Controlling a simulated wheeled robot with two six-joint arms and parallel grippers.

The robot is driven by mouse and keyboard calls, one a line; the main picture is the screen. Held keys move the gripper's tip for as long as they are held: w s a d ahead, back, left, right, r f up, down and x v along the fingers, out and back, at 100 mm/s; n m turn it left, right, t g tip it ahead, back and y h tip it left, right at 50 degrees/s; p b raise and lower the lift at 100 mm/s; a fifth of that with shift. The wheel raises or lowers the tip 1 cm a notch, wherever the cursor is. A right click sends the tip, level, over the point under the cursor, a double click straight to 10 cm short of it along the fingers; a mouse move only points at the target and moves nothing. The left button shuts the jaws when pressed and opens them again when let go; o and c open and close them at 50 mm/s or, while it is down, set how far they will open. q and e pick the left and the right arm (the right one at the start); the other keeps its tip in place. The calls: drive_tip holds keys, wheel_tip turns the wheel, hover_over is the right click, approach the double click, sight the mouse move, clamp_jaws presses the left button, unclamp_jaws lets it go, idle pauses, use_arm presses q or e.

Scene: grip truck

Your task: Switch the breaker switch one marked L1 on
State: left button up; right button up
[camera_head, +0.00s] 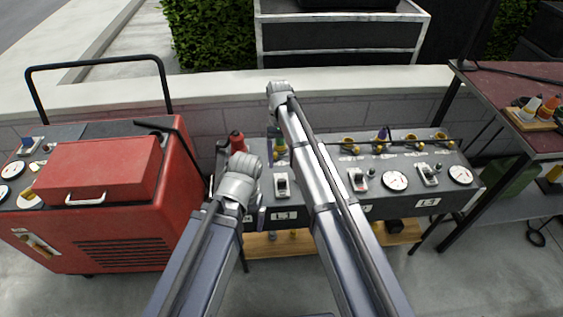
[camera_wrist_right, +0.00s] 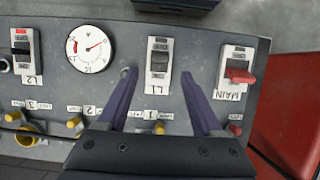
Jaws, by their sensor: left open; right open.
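The L1 breaker switch (camera_wrist_right: 158,56) is a pale plate with a dark lever on a grey panel. In the head view the switch (camera_head: 282,185) is left of my right arm. My right gripper (camera_wrist_right: 158,73) is open, with its two purple fingers on either side of the L1 switch and nothing between them but the panel and switch. I cannot tell its height above the panel.
The MAIN switch (camera_wrist_right: 238,72) with a red lever is close to the right finger. A round gauge (camera_wrist_right: 90,47) and the L2 switch (camera_wrist_right: 25,50) are to the left. Yellow connectors line the panel. A red machine (camera_head: 98,170) stands left of the panel.

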sight(282, 180)
drive_tip(key=shift+w+r, duration=0.2)
drive_tip(key=shift+r, duration=0.25)
drive_tip(key=shift+s, duration=0.1)
drive_tip(key=s+t, duration=0.1)
drive_tip(key=s+t+p, duration=0.1)
drive_tip(key=s+p, duration=0.1)
drive_tip(key=shift+s+r+t, duration=0.25)
drive_tip(key=shift+t, duration=0.15)
drive_tip(key=shift+s+r+t, duration=0.1)
drive_tip(key=shift+s+t, duration=0.1)
drive_tip(key=shift+t, duration=0.3)
drive_tip(key=shift+w, duration=0.3)
wheel_tip(282, 180, down, 8)
drive_tip(key=b, duration=0.7)
drive_tip(key=shift+b, duration=0.35)
